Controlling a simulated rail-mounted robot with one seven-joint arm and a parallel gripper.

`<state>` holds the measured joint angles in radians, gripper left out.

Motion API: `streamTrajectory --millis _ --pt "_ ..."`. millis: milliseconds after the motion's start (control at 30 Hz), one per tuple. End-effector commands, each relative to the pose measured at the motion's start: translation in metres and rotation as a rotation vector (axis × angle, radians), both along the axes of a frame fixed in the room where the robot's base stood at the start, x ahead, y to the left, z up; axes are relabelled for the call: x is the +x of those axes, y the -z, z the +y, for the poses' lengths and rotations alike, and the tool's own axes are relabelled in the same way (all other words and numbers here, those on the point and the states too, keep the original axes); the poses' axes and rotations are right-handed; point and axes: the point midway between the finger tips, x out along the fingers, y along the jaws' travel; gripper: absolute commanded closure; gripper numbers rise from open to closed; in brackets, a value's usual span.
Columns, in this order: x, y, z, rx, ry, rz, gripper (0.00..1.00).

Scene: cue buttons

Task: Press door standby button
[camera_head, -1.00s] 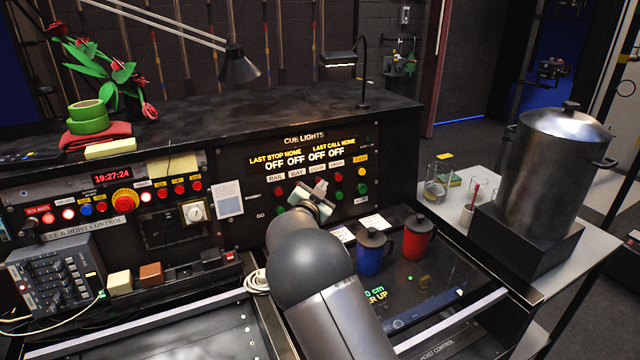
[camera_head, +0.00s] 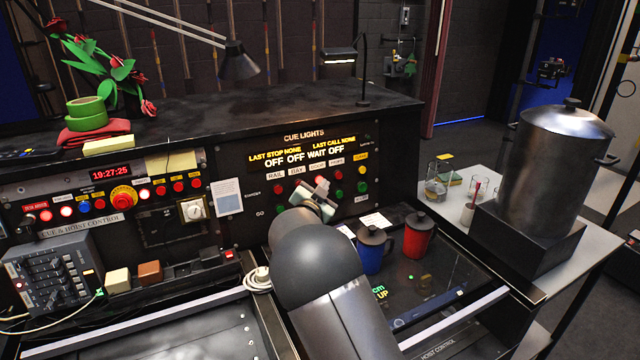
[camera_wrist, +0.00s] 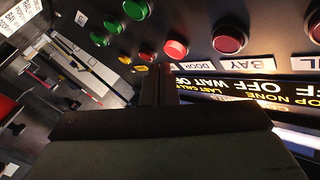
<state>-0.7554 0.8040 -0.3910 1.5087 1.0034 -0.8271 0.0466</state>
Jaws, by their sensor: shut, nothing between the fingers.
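The cue lights panel (camera_head: 304,137) in the head view has a row of red buttons above green ones. Its display (camera_head: 302,154) reads OFF, OFF, WAIT, OFF. The wrist view shows it upside down, with the DOOR label (camera_wrist: 193,66) and the BAY label (camera_wrist: 243,63). The red door standby button (camera_wrist: 175,48) by the DOOR label looks lit; its top also shows in the head view (camera_head: 321,181). My gripper (camera_head: 320,195) is shut and empty in front of the panel. Its fingertips (camera_wrist: 158,78) appear close to the door button; contact cannot be told.
Other red buttons, such as the BAY one (camera_wrist: 228,38), and green buttons (camera_wrist: 113,25) sit close around. A large metal pot (camera_head: 560,165) stands farther right.

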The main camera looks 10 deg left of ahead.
Motion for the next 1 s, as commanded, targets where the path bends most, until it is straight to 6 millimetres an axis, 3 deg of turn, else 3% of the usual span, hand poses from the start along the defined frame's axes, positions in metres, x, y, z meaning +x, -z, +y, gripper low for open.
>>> streamTrajectory --millis 267,700,1000 --pt "-0.001 0.000 -0.001 0.000 0.000 0.000 1.00" --pt "-0.035 -0.005 -0.023 0.002 0.000 -0.001 1.00" --pt "-0.042 -0.008 -0.027 0.001 0.000 0.000 1.00"
